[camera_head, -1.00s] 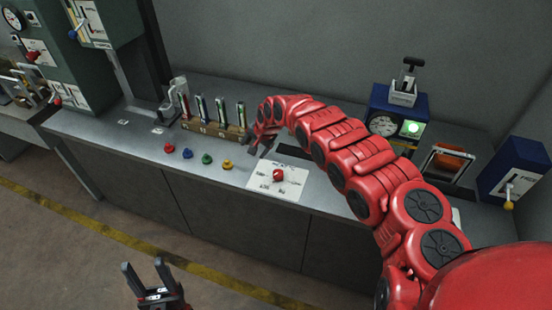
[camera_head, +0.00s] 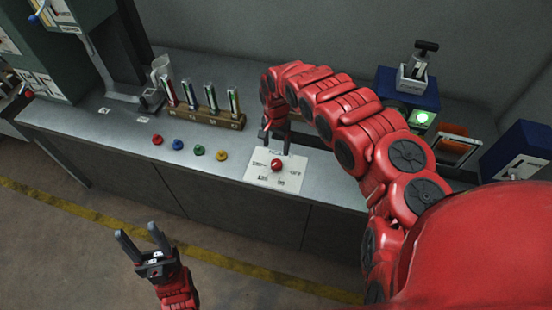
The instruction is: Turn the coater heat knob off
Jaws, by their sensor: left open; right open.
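A red knob (camera_head: 277,166) sits on a white marked plate (camera_head: 259,178) on the grey counter. My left gripper (camera_head: 137,232) is open and empty, low in front of the counter and left of the plate.
Several coloured buttons (camera_head: 199,150) lie left of the plate. Behind them is a wooden rack (camera_head: 207,118) with tubes. A blue gauge box (camera_head: 427,100) with a green light stands at the back right. My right arm hides part of the counter.

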